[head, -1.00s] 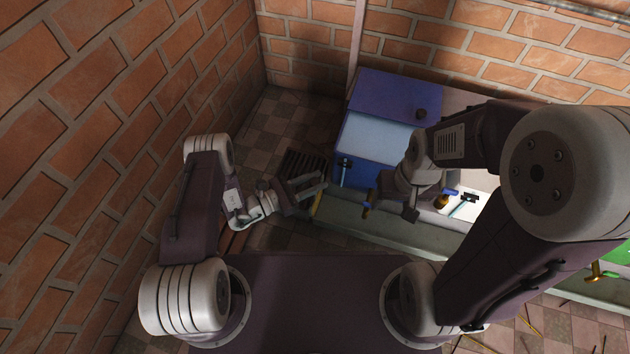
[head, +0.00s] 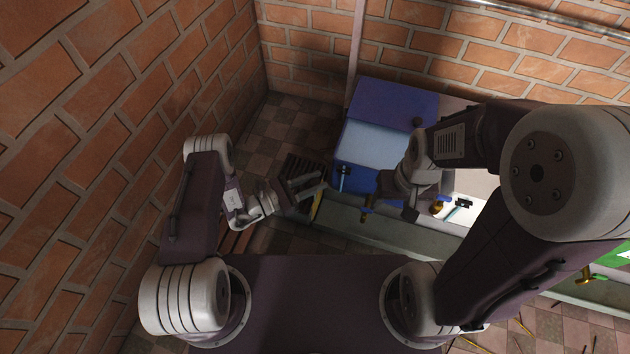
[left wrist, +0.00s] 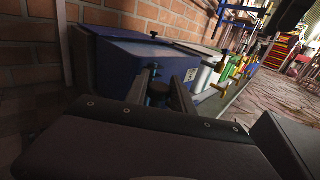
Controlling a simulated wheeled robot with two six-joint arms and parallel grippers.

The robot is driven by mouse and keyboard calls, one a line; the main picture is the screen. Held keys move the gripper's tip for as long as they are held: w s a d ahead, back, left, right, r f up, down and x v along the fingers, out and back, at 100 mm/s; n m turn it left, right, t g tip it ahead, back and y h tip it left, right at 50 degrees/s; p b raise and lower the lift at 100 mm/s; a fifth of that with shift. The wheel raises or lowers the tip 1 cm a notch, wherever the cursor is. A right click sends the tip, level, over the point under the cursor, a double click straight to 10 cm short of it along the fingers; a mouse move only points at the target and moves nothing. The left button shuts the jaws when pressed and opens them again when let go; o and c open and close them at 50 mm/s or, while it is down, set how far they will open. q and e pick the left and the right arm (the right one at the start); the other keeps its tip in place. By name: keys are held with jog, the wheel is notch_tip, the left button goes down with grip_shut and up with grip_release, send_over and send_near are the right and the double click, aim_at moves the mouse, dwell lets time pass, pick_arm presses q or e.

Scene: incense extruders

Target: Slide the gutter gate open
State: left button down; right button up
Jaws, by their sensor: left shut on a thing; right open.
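The grey-green gutter (head: 385,235) runs along the front of the blue machine (head: 392,104). A narrow yellow strip (head: 317,204) stands at its left end, and I cannot tell for sure that it is the gate. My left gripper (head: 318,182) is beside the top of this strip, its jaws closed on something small. In the left wrist view the fingers (left wrist: 160,88) point at the blue machine, with a small dark round part between them. What the jaws hold is mostly hidden. My right gripper (head: 411,208) is open above the gutter, right of a brass tap (head: 367,213).
A dark floor grate (head: 302,168) lies left of the blue machine. Brick walls (head: 75,130) close off the left and back. Green and white machines with brass taps (head: 586,275) continue to the right. Thin sticks lie on the tiled floor at lower right.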

pick_arm(q)
jog(key=c, duration=1.1)
grip_release()
jog(key=shift+f, duration=0.15)
jog(key=shift+o, duration=0.2)
jog(key=shift+a, duration=0.2)
jog(key=p+v, duration=0.4)
jog(key=v, duration=0.5)
jog(key=shift+d, duration=0.1)
